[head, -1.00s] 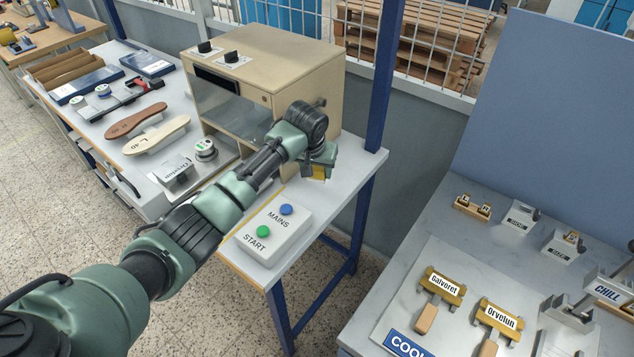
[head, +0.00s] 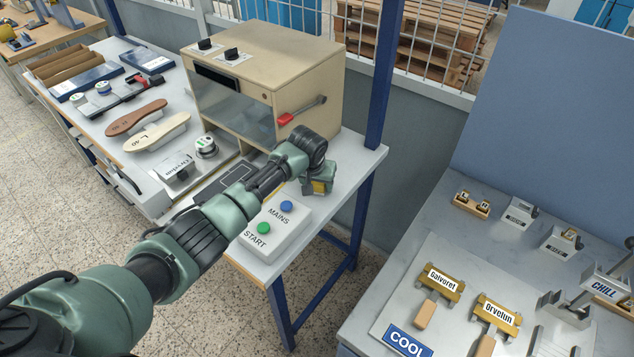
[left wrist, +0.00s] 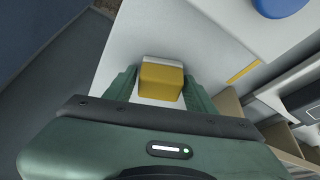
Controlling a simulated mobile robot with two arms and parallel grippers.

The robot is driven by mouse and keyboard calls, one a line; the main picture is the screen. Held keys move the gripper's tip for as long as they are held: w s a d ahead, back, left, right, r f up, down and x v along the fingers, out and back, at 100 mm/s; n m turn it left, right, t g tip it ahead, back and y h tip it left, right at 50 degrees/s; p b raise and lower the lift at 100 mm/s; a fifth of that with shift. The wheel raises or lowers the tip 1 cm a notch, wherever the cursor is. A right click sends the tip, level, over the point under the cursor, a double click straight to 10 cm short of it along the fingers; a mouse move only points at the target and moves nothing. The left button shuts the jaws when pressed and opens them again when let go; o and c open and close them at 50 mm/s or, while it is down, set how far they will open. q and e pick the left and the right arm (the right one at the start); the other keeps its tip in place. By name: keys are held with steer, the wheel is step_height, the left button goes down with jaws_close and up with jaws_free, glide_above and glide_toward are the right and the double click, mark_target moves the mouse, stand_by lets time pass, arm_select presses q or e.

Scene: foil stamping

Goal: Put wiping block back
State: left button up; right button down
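The wiping block is yellow with a white layer (left wrist: 160,81), and in the left wrist view it sits between my two fingers, which lie against its sides. My left gripper (left wrist: 160,92) is shut on it. I cannot tell whether the block touches the bench. A yellow mark (left wrist: 243,71) lies on the bench. My right gripper is not in view.
The control box with MAINS and START buttons (head: 292,228) stands close in front of the gripper. The beige machine (head: 255,75), with a red-handled lever (head: 287,118), stands behind. A blue post (head: 382,80) rises at the bench's right corner. A second table (head: 440,225) holds labelled holders.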

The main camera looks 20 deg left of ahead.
arm_select(q)
steer(key=shift+o, duration=0.4)
steer(key=shift+r, duration=0.3)
steer(key=v, duration=1.1)
steer(key=shift+s+r+b, duration=0.15)
steer(key=shift+r+b, duration=0.2)
steer(key=shift+r, duration=0.05)
steer(key=shift+f, duration=0.1)
